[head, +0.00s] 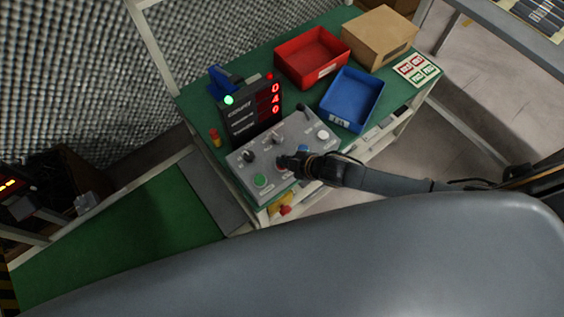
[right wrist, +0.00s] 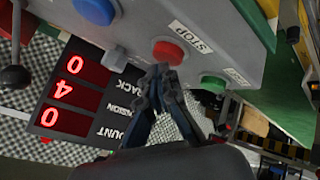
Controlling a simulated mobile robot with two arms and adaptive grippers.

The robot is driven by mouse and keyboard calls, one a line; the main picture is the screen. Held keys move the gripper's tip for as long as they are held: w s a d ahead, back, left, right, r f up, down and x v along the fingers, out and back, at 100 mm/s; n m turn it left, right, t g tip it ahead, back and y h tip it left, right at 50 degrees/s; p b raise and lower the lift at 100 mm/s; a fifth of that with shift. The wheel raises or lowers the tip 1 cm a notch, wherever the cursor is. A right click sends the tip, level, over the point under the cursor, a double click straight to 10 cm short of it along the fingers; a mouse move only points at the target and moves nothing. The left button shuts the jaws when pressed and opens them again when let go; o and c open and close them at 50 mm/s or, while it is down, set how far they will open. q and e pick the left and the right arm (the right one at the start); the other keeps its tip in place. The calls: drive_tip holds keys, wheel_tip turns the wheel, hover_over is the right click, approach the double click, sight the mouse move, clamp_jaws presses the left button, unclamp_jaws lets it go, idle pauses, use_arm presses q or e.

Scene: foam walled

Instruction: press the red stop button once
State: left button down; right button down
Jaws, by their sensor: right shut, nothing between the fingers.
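The red stop button (right wrist: 168,52) sits on the grey control box (right wrist: 225,30) beside a STOP label in the right wrist view. In the head view the box (head: 240,165) stands on the green bench, and my right gripper hides the red button. My right gripper (head: 283,161) is over the box. In the right wrist view its closed fingertips (right wrist: 160,73) are empty and right by the red button's edge; I cannot tell whether they touch it. A green button (right wrist: 213,84) is on one side of the red one. My left gripper is not in view.
A dark display (head: 251,108) with red digits stands behind the box. A blue button (right wrist: 95,10) and a black-knobbed lever (right wrist: 15,77) are also on the box. A red bin (head: 312,58), a blue bin (head: 352,98) and a cardboard box (head: 380,38) stand farther along the bench.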

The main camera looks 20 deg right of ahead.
drive_tip(key=shift+f, duration=0.45)
idle(0.5)
drive_tip(key=shift+r, duration=0.15)
drive_tip(key=shift+r+p, duration=0.8)
wheel_tip(320, 180, up, 5)
drive_tip(key=p, duration=0.5)
drive_tip(key=shift+r, duration=0.1)
idle(0.5)
